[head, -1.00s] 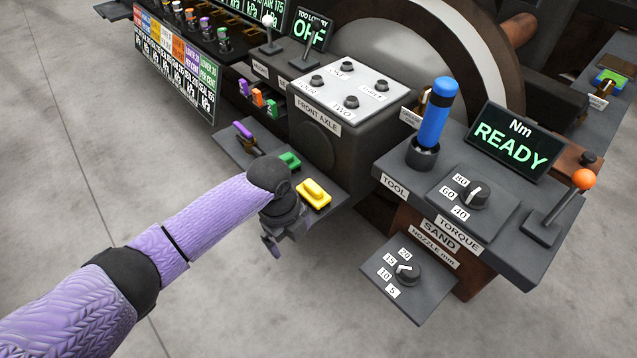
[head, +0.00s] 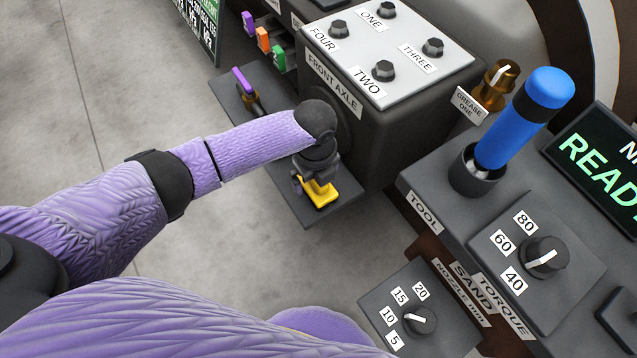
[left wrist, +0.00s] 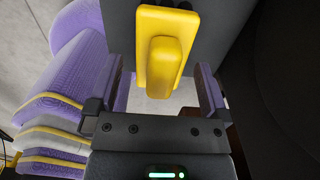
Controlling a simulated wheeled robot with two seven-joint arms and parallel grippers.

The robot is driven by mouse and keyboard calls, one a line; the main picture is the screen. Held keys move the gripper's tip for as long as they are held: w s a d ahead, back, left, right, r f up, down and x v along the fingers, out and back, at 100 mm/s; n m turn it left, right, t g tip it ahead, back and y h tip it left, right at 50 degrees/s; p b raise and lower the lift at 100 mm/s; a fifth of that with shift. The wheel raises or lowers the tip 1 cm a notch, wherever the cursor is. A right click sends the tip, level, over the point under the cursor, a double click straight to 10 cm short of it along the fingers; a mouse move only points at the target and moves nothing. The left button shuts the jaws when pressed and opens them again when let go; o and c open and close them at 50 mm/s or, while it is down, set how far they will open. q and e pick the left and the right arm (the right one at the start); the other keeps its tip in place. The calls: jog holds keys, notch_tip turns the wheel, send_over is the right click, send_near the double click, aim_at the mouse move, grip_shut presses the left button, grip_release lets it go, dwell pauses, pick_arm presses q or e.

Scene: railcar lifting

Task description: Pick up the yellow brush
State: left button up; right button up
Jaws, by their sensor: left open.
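The yellow brush (head: 322,195) lies on a dark shelf (head: 345,208) below the front axle box. It has a flat yellow base and a raised yellow handle. My left gripper (head: 311,180) is open right at the brush and hides part of it in the head view. In the left wrist view the brush (left wrist: 165,55) is ahead of the open left gripper (left wrist: 165,85), its handle reaching between the fingers. A gap shows on each side of the handle, with no clear contact. My right gripper is not in view.
A purple-handled item (head: 245,85) is on the same shelf. The front axle box (head: 370,115) stands right behind the brush. The tool stand with a blue tool (head: 520,120) and the nozzle dial panel (head: 415,310) are to the right. Open floor is on the left.

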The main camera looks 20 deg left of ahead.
aim_at(316, 184)
pick_arm(q)
notch_tip(316, 184, down, 4)
jog(key=shift+r+b, duration=0.15)
jog(key=shift+b, duration=0.65)
jog(key=shift+r, duration=0.3)
jog(key=shift+p, duration=0.3)
grip_shut()
